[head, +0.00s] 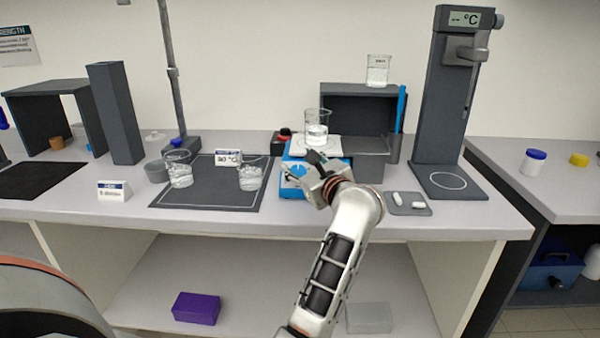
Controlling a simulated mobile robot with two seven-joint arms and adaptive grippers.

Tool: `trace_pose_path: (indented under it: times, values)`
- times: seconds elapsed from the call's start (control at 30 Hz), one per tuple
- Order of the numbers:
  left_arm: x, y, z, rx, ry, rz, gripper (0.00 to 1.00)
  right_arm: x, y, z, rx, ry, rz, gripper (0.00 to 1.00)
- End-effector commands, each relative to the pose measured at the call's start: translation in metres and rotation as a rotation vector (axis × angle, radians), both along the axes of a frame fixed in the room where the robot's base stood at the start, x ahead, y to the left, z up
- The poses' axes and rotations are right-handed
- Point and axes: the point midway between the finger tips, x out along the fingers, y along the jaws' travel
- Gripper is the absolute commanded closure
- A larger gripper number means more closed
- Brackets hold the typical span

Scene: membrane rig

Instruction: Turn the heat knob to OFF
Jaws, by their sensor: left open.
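The blue hot plate (290,185) stands on the bench near the middle, with a white top plate (298,148). A glass beaker (316,128) with clear liquid stands on that plate. My left gripper (299,172) is open in front of the hot plate's front face, its fingers around the area where a pale round control shows. The gripper covers much of this front, so I cannot read the heat knob's setting or tell whether the fingers touch it. My right gripper is not in view.
Two beakers (178,170) (250,176) stand on a dark mat (205,195) left of the hot plate, by a "30 °C" card (228,157). A small grey tray (408,208) with white stir bars lies right. A tall thermometer stand (436,110) is behind it.

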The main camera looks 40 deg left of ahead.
Motion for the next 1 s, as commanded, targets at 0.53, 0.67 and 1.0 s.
trace_pose_path:
  times: [0.53, 0.67, 1.0]
  values:
    - [0.000, 0.000, 0.069, 0.000, 0.000, 0.000, 0.52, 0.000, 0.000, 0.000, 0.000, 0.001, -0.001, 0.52]
    - [0.000, 0.000, 0.069, 0.000, 0.000, 0.000, 0.52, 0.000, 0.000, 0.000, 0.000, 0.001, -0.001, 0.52]
    - [0.000, 0.000, 0.069, 0.001, 0.001, 0.000, 0.52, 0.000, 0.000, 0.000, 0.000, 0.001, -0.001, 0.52]
